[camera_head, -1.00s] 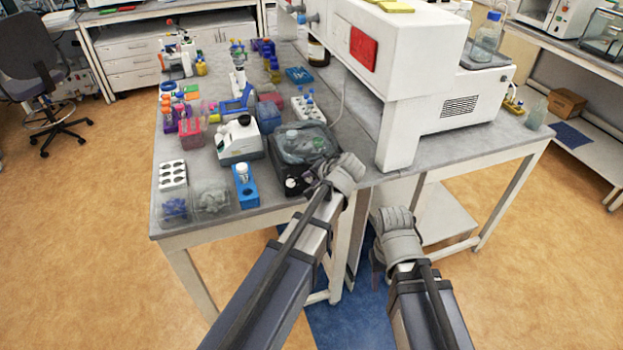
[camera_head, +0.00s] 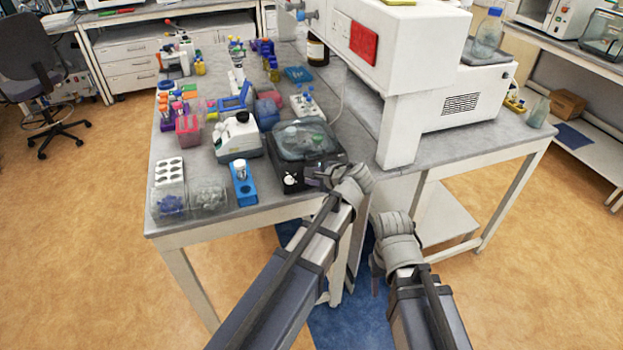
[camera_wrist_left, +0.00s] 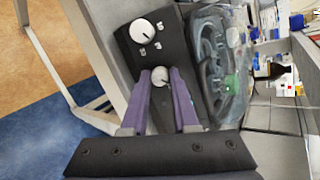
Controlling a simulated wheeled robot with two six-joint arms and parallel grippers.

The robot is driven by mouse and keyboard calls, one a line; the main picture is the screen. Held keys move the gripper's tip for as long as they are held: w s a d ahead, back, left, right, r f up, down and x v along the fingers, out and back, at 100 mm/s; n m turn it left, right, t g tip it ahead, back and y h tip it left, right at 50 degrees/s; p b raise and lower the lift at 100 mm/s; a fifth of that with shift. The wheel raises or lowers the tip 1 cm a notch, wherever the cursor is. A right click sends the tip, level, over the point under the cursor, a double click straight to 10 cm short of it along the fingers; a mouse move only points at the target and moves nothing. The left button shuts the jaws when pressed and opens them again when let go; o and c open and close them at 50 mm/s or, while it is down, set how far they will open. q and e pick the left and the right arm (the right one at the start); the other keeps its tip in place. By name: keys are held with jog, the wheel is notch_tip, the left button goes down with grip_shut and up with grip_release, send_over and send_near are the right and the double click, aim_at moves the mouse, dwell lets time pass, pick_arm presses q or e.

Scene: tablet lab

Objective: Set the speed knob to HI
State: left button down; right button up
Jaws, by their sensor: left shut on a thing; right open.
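A black device with a clear domed lid (camera_head: 305,140) stands at the table's front edge. Its black front panel holds two white knobs, with small marks whose lettering I cannot read. In the left wrist view, one knob (camera_wrist_left: 143,33) stands free, with a dark pointer mark at its right; it also shows in the head view (camera_head: 290,180). The other knob (camera_wrist_left: 160,76) is between the purple fingers of my left gripper (camera_wrist_left: 160,84), which is shut on it. In the head view, my left gripper (camera_head: 318,173) is at the panel's right end. My right gripper (camera_head: 376,274) is open, low before the table.
A blue holder with a white-capped tube (camera_head: 243,185) and clear tubs (camera_head: 208,198) stand left of the device. A large white machine (camera_head: 430,90) rises at the right. Floor in front is clear.

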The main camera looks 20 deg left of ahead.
pick_arm(q)
jog(key=shift+s+f+m+t+b, duration=0.1)
jog(key=shift+m+t+b, duration=0.15)
jog(key=shift+m, duration=0.7)
jog(key=shift+f+m+t+b, duration=0.15)
jog(key=shift+m+b, duration=0.2)
jog(key=shift+m, duration=0.6)
jog(key=shift+r+y, duration=0.15)
jog(key=shift+y, duration=0.15)
jog(key=c, duration=0.7)
grip_release()
